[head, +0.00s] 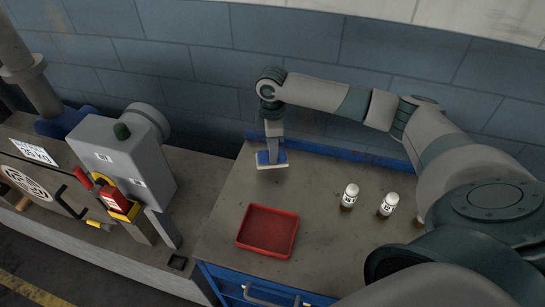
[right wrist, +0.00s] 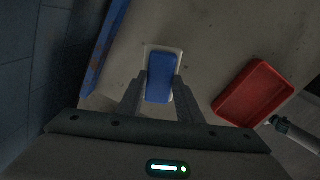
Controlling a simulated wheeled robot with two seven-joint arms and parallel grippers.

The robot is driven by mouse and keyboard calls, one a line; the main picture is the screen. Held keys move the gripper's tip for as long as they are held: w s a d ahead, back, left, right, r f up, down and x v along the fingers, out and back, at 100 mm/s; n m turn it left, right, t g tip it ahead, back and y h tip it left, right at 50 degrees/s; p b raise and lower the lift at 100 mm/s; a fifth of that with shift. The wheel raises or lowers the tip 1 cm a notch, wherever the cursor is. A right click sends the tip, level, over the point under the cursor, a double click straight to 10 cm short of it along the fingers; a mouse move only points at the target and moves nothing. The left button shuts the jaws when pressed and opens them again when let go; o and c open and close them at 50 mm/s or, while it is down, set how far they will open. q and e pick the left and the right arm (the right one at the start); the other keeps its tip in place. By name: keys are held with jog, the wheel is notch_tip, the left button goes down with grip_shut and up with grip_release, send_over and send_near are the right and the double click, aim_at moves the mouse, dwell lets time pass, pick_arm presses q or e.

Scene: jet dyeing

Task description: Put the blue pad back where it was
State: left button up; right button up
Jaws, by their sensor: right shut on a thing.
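The blue pad (head: 265,158) is at the back left of the grey worktop, near the blue back rail. It also shows in the right wrist view (right wrist: 160,84), between my fingers. A pale, white-edged layer (head: 272,166) shows beneath it; I cannot tell whether this is part of the pad or a separate plate. My right gripper (head: 272,147) points down from above and is shut on the blue pad. Whether the pad touches the worktop is hard to tell. My left gripper is not in view.
A red tray (head: 267,231) lies empty in front of the pad. Two white-capped bottles, one (head: 349,195) left of the other (head: 388,204), stand to the right. A grey machine box (head: 120,158) with a red lock stands left. The worktop between is clear.

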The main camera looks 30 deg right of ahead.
notch_tip(320, 180, down, 3)
jog(key=shift+f+p, duration=0.2)
jog(key=shift+p, duration=0.65)
jog(key=shift+f, duration=0.2)
jog(key=o, duration=0.9)
jog(key=shift+o, duration=0.2)
